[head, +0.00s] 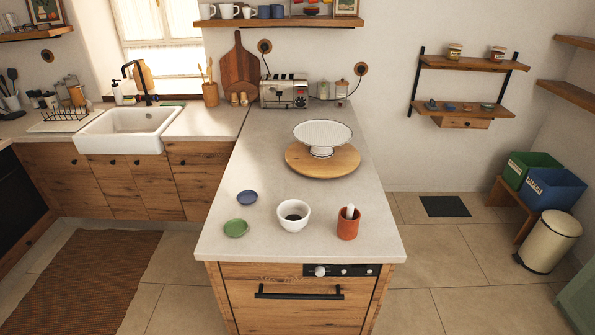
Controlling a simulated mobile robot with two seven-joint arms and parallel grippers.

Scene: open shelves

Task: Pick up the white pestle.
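A small white rod with a rounded top, which looks like the white pestle (350,212), stands upright in a terracotta-red cup (347,230) near the front right of the counter. Its lower part is hidden inside the cup. A white bowl (293,221) with something dark inside stands just left of the red cup, apart from it. Neither of my grippers is in view.
A blue dish (247,197) and a green dish (236,228) lie left of the bowl on the pale counter (262,250). Behind, a white footed stand (322,134) sits on a round wooden board (297,160). The counter's front strip is clear.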

